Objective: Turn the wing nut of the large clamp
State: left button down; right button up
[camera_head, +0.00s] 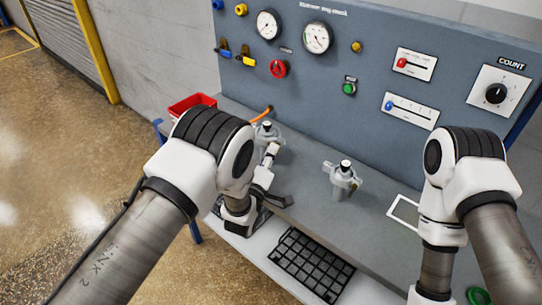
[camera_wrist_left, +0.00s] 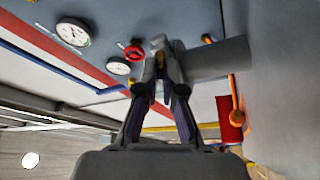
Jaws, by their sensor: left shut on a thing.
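A grey metal clamp (camera_head: 268,132) stands at the back left of the bench, partly hidden by my left arm. I cannot tell from size which one is the large clamp. My left gripper (camera_wrist_left: 160,68) is shut on a small grey metal piece, which looks like the wing nut, beside a thick grey cylinder (camera_wrist_left: 218,61) in the left wrist view. In the head view its tips (camera_head: 271,151) are at the back left clamp. My right gripper is outside the views.
A grey panel (camera_head: 330,80) with gauges, knobs and sliders rises behind the bench. A red bin (camera_head: 192,103) and an orange handle (camera_head: 263,114) are near the held clamp. Bench between the clamps is clear.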

pick_arm(q)
jog(key=c, duration=1.3)
grip_release()
jog(key=shift+f, duration=0.1)
